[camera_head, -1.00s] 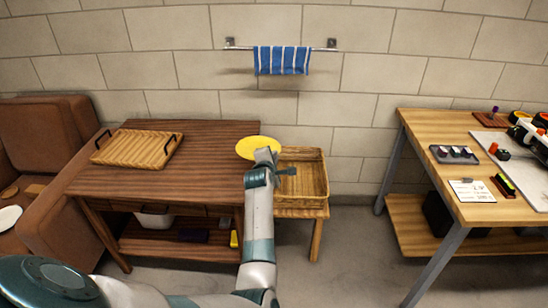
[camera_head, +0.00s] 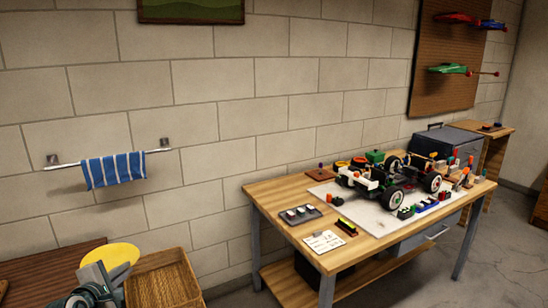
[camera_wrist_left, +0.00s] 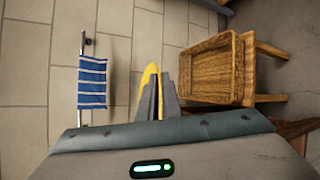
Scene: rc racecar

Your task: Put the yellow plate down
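The yellow plate (camera_head: 108,256) is in the lower left of the head view, held up near the dark wooden table and the wicker basket. My left gripper (camera_head: 103,274) is at the plate's near edge. In the left wrist view the plate (camera_wrist_left: 149,76) shows as a narrow yellow strip at the grey fingers (camera_wrist_left: 159,97), which are closed on its rim. The gripper hides part of the plate. My right gripper is in neither view.
The wicker basket (camera_head: 160,280) stands right of the plate, empty where visible. The dark wooden table (camera_head: 40,272) is at left. A striped towel (camera_head: 114,171) hangs on the wall. The workbench (camera_head: 270,197) at right carries an RC car (camera_head: 387,180), tools and parts.

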